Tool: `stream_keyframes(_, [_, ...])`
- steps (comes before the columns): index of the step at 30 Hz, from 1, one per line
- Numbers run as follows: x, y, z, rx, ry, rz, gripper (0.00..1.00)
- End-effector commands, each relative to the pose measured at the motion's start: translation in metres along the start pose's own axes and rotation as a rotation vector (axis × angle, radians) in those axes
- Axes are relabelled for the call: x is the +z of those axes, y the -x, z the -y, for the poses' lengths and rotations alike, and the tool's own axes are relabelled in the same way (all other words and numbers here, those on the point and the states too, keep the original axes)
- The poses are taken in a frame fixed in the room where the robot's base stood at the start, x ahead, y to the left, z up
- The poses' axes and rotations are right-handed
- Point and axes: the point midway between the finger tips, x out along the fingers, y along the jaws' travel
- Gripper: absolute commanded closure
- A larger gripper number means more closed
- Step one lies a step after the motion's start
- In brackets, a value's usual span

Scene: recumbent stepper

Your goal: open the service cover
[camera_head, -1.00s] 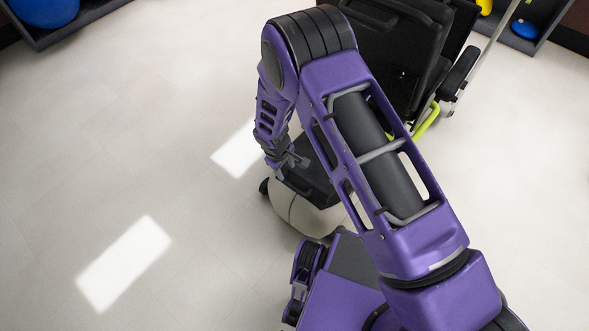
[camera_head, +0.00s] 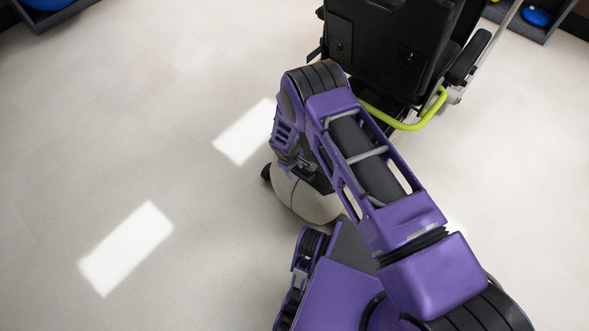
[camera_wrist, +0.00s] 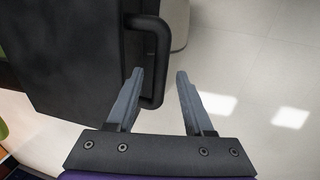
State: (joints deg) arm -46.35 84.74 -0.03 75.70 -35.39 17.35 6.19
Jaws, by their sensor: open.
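The service cover (camera_wrist: 75,50) is a dark flat panel at the left of the wrist view. A black bar handle (camera_wrist: 163,45) stands out from its right edge. My gripper (camera_wrist: 160,72) is open, with the handle's bar showing between its two fingers, closer to the left finger. I cannot tell whether a finger touches the handle. In the head view my gripper (camera_head: 300,164) is low over the cream base (camera_head: 305,202) of the stepper. My arm hides most of the cover there.
The stepper's black seat (camera_head: 385,50) with a lime-green tube (camera_head: 415,125) stands behind my arm. A shelf with a blue ball (camera_head: 537,16) is at the upper right. The pale floor (camera_head: 90,130) at left is clear.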

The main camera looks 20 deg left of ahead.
Motion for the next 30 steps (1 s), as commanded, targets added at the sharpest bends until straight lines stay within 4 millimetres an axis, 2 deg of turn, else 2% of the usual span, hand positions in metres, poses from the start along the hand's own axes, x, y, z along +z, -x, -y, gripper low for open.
stream_keyframes(5, [0.0000, 0.0003, 0.0000, 0.000, 0.000, 0.000, 0.48])
stream_keyframes(12, [0.0000, 0.0005, 0.0000, 0.000, 0.000, 0.000, 0.91])
stream_keyframes(14, [0.0000, 0.0005, 0.0000, 0.000, 0.000, 0.000, 1.00])
stream_keyframes(30, [0.0000, 0.0006, 0.0002, 0.000, 0.000, 0.000, 1.00])
